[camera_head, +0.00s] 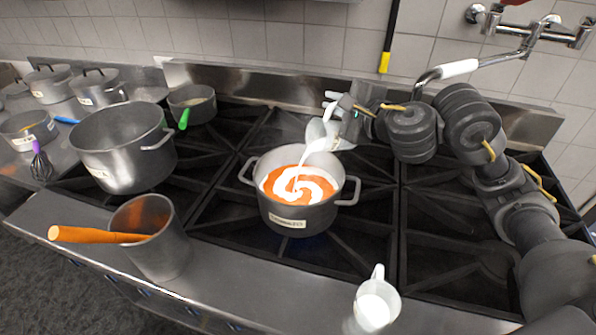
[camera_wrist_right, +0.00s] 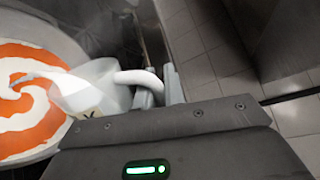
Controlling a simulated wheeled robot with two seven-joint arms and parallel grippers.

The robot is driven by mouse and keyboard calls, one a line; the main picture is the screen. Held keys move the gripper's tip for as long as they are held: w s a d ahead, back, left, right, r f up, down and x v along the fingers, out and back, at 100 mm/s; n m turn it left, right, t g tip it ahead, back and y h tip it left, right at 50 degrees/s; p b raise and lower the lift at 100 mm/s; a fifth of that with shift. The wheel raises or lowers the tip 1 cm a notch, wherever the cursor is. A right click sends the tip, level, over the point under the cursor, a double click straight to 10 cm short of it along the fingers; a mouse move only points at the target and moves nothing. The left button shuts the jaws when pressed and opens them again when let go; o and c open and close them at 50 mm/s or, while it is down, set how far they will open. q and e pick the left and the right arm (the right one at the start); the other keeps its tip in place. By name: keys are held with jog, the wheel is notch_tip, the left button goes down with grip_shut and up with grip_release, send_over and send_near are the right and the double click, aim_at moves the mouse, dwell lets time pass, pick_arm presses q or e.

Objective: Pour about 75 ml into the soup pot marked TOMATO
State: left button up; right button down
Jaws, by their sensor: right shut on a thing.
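The soup pot (camera_head: 300,215) stands on the stove with a label on its front, too small to read surely. Orange soup with a white swirl (camera_head: 298,186) fills it, and the swirl also shows in the right wrist view (camera_wrist_right: 30,95). My right gripper (camera_head: 340,108) is shut on the handle of a white jug (camera_head: 322,133), which is tilted over the pot's back right rim. A white stream runs from the jug's lip into the soup. In the right wrist view the jug (camera_wrist_right: 95,88) shows its pale handle and part of a label. My left gripper is not in view.
A second white jug (camera_head: 375,308) stands on the front counter edge. A metal container (camera_head: 160,250) with an orange-handled tool (camera_head: 95,235) is at front left. A large steel pot (camera_head: 120,150) and smaller pots stand left. A wall faucet (camera_head: 500,45) is behind my right arm.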

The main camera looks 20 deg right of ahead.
jog(key=d+m+b, duration=0.1)
jog(key=d+m+y+b, duration=0.1)
jog(key=d+m, duration=0.1)
jog(key=shift+w, duration=0.2)
jog(key=shift+r, duration=0.2)
jog(key=shift+w+m+b, duration=0.2)
jog(key=shift+m+b, duration=0.15)
jog(key=shift+m, duration=0.25)
jog(key=shift+d, duration=0.15)
jog(key=shift+d+r+m, duration=0.1)
jog(key=shift+d+m, duration=0.1)
jog(key=shift+m, duration=0.1)
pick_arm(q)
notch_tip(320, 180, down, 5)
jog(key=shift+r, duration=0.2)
pick_arm(e)
jog(key=shift+a, duration=0.1)
